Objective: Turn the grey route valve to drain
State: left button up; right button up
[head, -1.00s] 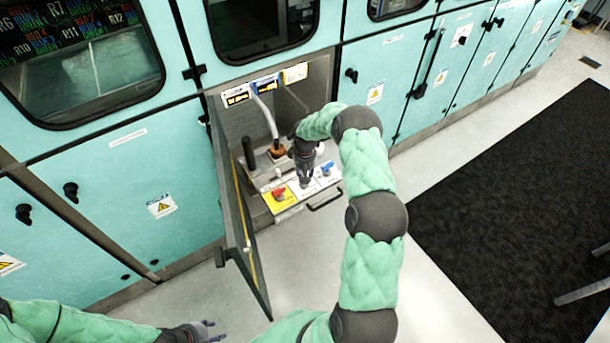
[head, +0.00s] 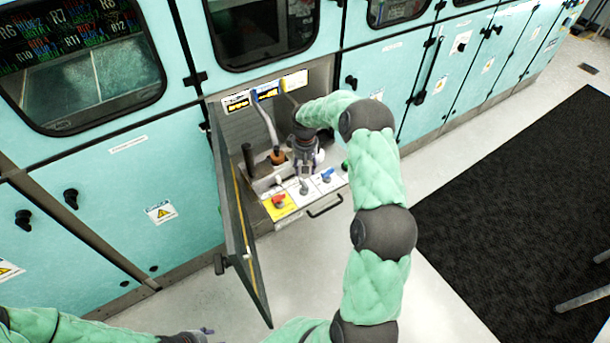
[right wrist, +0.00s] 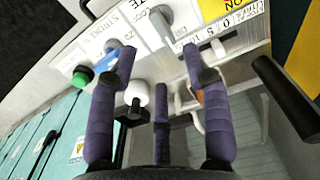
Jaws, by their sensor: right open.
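The grey route valve (head: 303,187) sits on the white middle part of the front panel, between a red valve (head: 279,201) on yellow and a blue valve (head: 327,174). In the right wrist view the grey handle (right wrist: 161,27) lies slanted near the top, its label partly cut off; I cannot tell which position it marks. My right gripper (head: 303,173) is just above the grey valve, open and empty. In the right wrist view its spread fingers (right wrist: 157,52) frame the handle without visibly touching it. My left gripper (head: 200,333) is at the bottom left, only partly seen.
An open cabinet door (head: 238,210) stands left of the panel. Behind the panel are a black upright handle (head: 248,157) and a hose (head: 266,122). A green button (right wrist: 82,77) and white knob (right wrist: 138,93) are close to my right fingers. A drawer handle (head: 325,207) projects in front.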

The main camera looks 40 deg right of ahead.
jog(key=shift+r, duration=1.5)
